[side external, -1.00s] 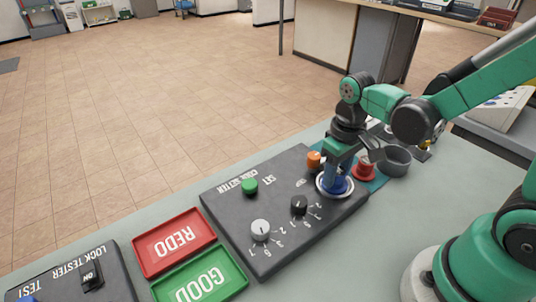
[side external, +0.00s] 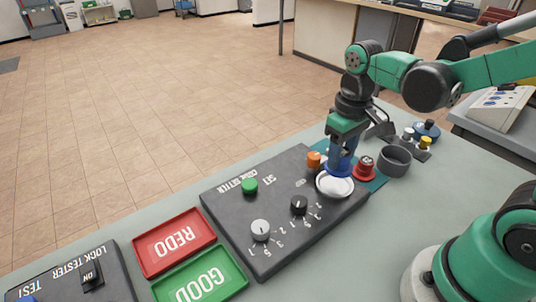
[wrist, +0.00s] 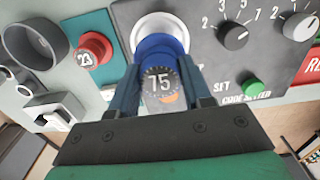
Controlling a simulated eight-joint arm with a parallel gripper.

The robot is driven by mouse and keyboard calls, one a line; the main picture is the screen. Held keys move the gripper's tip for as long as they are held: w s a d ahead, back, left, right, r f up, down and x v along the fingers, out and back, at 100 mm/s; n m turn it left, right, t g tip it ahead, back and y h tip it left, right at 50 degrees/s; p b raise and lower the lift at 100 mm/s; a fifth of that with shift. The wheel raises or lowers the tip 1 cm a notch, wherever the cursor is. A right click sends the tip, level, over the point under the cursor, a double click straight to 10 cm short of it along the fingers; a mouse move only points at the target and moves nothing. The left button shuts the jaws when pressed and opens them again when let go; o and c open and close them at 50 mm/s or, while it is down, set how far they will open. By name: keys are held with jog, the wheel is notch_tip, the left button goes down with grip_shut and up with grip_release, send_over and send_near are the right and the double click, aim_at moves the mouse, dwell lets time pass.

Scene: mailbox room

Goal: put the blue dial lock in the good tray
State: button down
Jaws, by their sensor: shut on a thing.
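The blue dial lock (wrist: 160,75), with a dial reading 75, is between the fingers of my gripper (wrist: 162,95) in the wrist view. My gripper (side external: 341,160) is shut on it in the side view, just above the white round socket (side external: 335,186) of the code setter. The lock (side external: 340,168) partly overlaps the socket's far rim in this view. The green GOOD tray (side external: 200,286) lies at the bottom, empty where visible, and its near end is cut off by the frame.
The red REDO tray (side external: 174,242) lies beside the GOOD tray. The code setter (side external: 270,235) carries knobs and a green button (side external: 249,186). A red dial lock (side external: 365,167) and a grey cup (side external: 394,160) stand to the right. The lock tester (side external: 80,280) is at lower left.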

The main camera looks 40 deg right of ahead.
jog(key=w+a+n, duration=0.1)
jog(key=a, duration=0.3)
jog(key=w+a+n, duration=0.1)
jog(key=a, duration=0.3)
jog(key=w+a+n, duration=0.1)
jog(key=a, duration=0.3)
jog(key=shift+w+a, duration=0.1)
jog(key=s+a+n, duration=0.3)
jog(key=a, duration=1.1)
send_over(217, 275)
jog(key=shift+f, duration=2.5)
jog(key=shift+f, duration=0.1)
jog(key=shift+f, duration=1.1)
